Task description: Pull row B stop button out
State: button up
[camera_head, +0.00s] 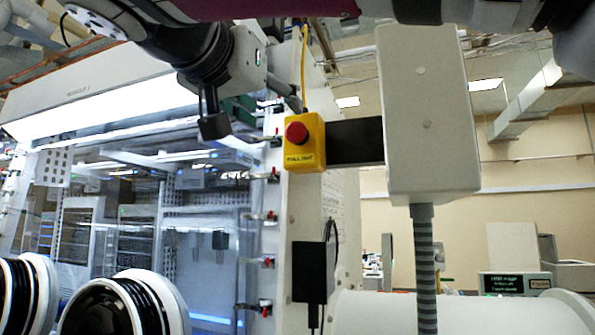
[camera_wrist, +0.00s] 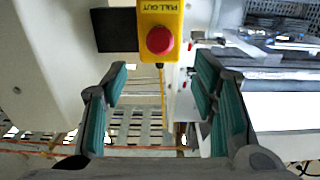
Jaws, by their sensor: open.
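The red mushroom-shaped stop button (camera_head: 297,132) sits on the front of a yellow box (camera_head: 305,160) labelled "PULL OUT". In the wrist view the button (camera_wrist: 160,40) and yellow box (camera_wrist: 158,13) appear upside down at the top centre. My gripper (camera_head: 250,112) is in front of the glovebox, up and left of the button in the head view. In the wrist view my gripper (camera_wrist: 160,82) is open, its two green-padded fingers apart with nothing between them. The button shows beyond the fingertips, roughly centred between them sideways. Nothing touches it.
A dark bracket (camera_head: 355,142) joins the yellow box to a white housing (camera_head: 428,110) on the right. A black box (camera_head: 311,272) hangs below on the white panel edge. Glove ports (camera_head: 165,290) stick out at lower left. A yellow cable (camera_head: 304,65) rises from the yellow box.

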aim_at(294, 128)
jog(key=p+x, duration=0.1)
jog(key=x, duration=0.8)
jog(key=shift+w+d, duration=0.15)
jog(key=shift+w, duration=0.2)
